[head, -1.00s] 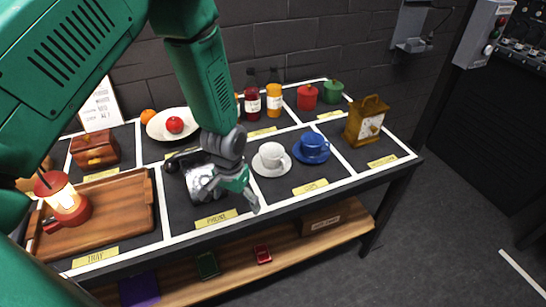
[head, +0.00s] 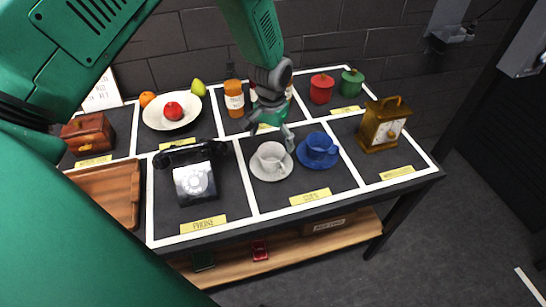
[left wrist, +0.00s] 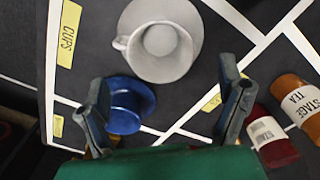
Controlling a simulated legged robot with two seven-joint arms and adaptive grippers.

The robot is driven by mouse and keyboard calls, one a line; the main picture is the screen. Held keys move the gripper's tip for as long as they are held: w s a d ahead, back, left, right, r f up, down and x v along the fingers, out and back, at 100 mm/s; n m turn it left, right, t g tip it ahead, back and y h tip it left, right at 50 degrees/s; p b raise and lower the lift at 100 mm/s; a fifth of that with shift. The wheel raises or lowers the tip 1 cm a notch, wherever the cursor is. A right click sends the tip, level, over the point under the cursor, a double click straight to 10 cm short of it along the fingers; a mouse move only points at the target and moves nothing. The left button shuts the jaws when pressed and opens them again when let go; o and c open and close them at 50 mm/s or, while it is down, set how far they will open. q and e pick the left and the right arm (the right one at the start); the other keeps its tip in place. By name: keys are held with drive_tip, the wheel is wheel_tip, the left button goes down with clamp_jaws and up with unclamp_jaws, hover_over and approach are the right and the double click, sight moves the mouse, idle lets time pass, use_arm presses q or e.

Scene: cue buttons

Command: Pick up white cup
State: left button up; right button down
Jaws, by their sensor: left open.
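The white cup (head: 271,156) stands upright on its white saucer (head: 260,174) in the cups section of the table. In the left wrist view the white cup (left wrist: 160,62) is near the top centre, with its handle to the left. My left gripper (head: 272,133) is open and empty, just above and behind the white cup. In the left wrist view its two fingers (left wrist: 163,76) are spread wide below the cup's image, and I see no contact. My right gripper is not in view.
A blue cup (head: 320,145) on a blue saucer stands close on the right. A black phone (head: 195,180) is on the left. Orange-and-white bottles (head: 234,98) stand behind. A wooden clock (head: 384,125) is at the right, and a fruit plate (head: 160,117) is at the back left.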

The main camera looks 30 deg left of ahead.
sight(272, 159)
use_arm(q)
drive_tip(key=f, duration=0.3)
drive_tip(key=shift+w+d+f, duration=0.15)
drive_tip(key=shift+w+f, duration=0.05)
drive_tip(key=shift+w, duration=0.05)
drive_tip(key=f, duration=0.3)
drive_tip(key=f+p, duration=0.1)
drive_tip(key=shift+s+f, duration=0.3)
drive_tip(key=shift+f, duration=0.05)
drive_tip(key=shift+a+f, duration=0.25)
drive_tip(key=shift+d+r, duration=0.1)
drive_tip(key=c, duration=1.2)
drive_tip(key=shift+c, duration=0.2)
